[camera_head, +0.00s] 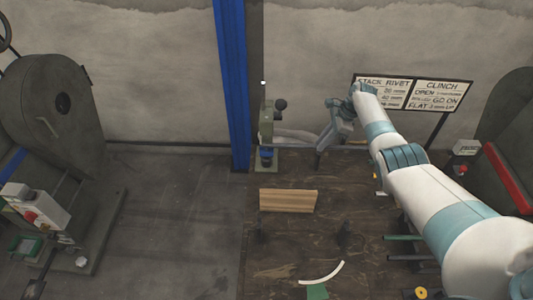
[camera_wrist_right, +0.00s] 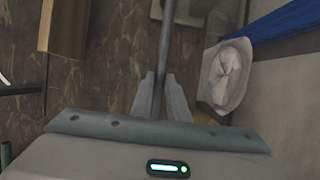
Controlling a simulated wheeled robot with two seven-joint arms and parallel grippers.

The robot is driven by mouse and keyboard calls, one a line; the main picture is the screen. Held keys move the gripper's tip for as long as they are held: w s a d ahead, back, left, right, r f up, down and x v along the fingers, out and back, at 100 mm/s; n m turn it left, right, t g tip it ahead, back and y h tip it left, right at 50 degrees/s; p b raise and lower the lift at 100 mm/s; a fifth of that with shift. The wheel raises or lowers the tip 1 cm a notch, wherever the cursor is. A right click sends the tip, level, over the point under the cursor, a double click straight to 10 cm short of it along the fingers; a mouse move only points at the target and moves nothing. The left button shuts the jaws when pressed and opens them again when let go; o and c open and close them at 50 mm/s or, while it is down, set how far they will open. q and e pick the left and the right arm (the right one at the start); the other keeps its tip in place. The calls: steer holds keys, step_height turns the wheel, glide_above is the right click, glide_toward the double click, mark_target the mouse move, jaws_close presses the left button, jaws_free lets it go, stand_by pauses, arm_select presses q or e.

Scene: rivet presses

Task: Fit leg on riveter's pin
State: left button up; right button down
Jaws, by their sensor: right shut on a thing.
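My right gripper (camera_head: 326,138) is at the end of the arm that reaches in from the right, a short way right of the riveter. In the wrist view my right gripper (camera_wrist_right: 161,88) is shut on the leg (camera_wrist_right: 167,40), a slim grey bar that runs out through the top edge of the picture. The riveter (camera_head: 266,127), grey-green with a black knob, stands beside the blue post. Its pin is too small to make out, and I cannot tell whether the leg touches it. My left gripper is not in view.
A wooden block (camera_head: 288,201) lies on the dark brown tabletop (camera_head: 285,238), with a curved white strip (camera_head: 322,274) nearer. The blue post (camera_head: 231,80) stands left of the riveter. A sign (camera_head: 437,95) is behind my arm. Large machines stand at left (camera_head: 50,112) and right.

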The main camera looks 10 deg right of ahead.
steer(key=c, duration=1.6)
jaws_free()
steer(key=shift+c, duration=0.2)
steer(key=shift+r, duration=0.1)
steer(key=b+v, duration=0.5)
steer(key=v, duration=1.2)
steer(key=shift+r, duration=0.1)
